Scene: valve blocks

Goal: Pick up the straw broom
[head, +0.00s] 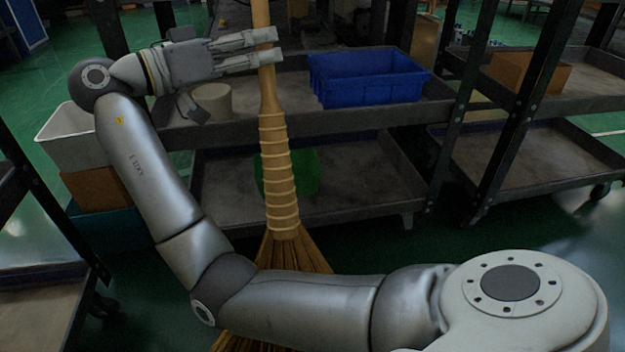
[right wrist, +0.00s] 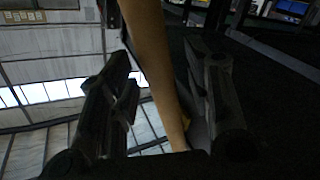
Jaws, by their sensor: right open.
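The straw broom (head: 278,180) stands nearly upright in the head view, with a light wooden handle, ribbed binding and straw bristles at the bottom. My right gripper (head: 271,47) is at its handle, above the binding, with the fingers pointing right. In the right wrist view the broom handle (right wrist: 158,65) runs between the two open fingers of the gripper (right wrist: 165,75). I cannot tell whether either finger touches it. My right arm hides part of the bristles. My left gripper is not in view.
A shelf cart (head: 340,121) stands behind the broom, with a blue bin (head: 368,78) and a pale round container (head: 213,100) on top. A green object (head: 305,176) lies on its lower shelf. Stacked bins (head: 75,150) stand at left. Another cart (head: 545,165) stands at right.

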